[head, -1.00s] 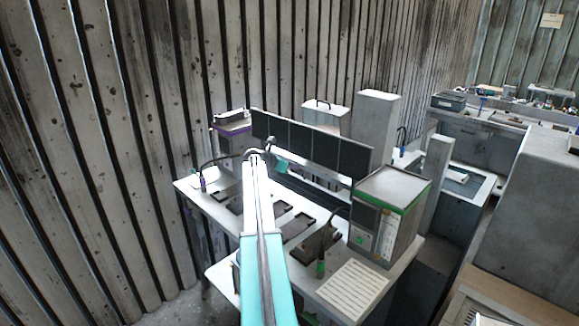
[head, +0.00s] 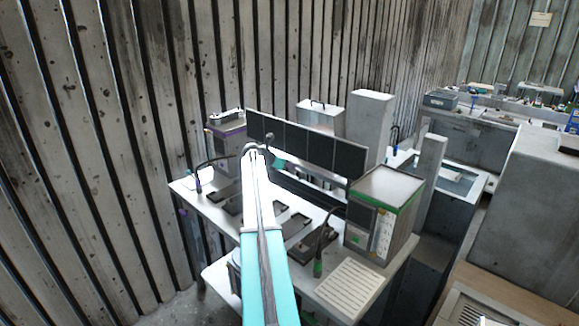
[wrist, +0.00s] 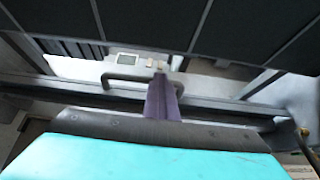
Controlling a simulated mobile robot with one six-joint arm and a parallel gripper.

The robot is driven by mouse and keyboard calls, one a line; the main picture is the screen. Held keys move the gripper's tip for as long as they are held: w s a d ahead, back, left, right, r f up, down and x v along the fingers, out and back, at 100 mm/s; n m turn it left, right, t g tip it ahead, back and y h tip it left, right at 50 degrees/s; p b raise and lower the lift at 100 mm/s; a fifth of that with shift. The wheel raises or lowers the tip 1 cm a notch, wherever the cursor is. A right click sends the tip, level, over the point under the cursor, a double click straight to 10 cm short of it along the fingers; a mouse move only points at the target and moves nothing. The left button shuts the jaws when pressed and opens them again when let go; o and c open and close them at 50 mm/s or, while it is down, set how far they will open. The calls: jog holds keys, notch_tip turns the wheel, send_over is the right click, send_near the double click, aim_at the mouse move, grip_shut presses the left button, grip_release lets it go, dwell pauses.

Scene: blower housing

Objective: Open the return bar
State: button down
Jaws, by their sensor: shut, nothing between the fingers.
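A long dark bar (head: 312,192) runs below the row of black panels in the head view. In the wrist view a long grey bar (wrist: 232,106) crosses the picture, with a grey arched handle (wrist: 122,80) just beyond it. I cannot tell for certain which of these is the return bar. My gripper (wrist: 161,78) shows in the wrist view as purplish fingers, shut and empty. Its tips appear close to the handle's right end; I cannot tell whether they touch. In the head view my gripper's teal body (head: 279,160) is in front of the panels, and its fingers are not clear.
Black panels (head: 322,150) stand above the bar and fill the top of the wrist view. A white bench (head: 232,214) carries dark trays and a lamp-like stalk (head: 319,262). A green-trimmed cabinet (head: 383,215) stands at the right end, and a ribbed wall (head: 100,150) at left.

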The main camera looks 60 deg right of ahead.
jog(key=shift+s+d+r+p, duration=0.15)
jog(key=shift+d+r+p, duration=0.25)
jog(key=shift+d+r, duration=0.35)
jog(key=r, duration=0.2)
jog(key=d+r, duration=0.1)
jog(key=r, duration=0.4)
jog(key=shift+s+d+r, duration=0.3)
jog(key=shift+d+r, duration=0.05)
jog(key=shift+r, duration=0.05)
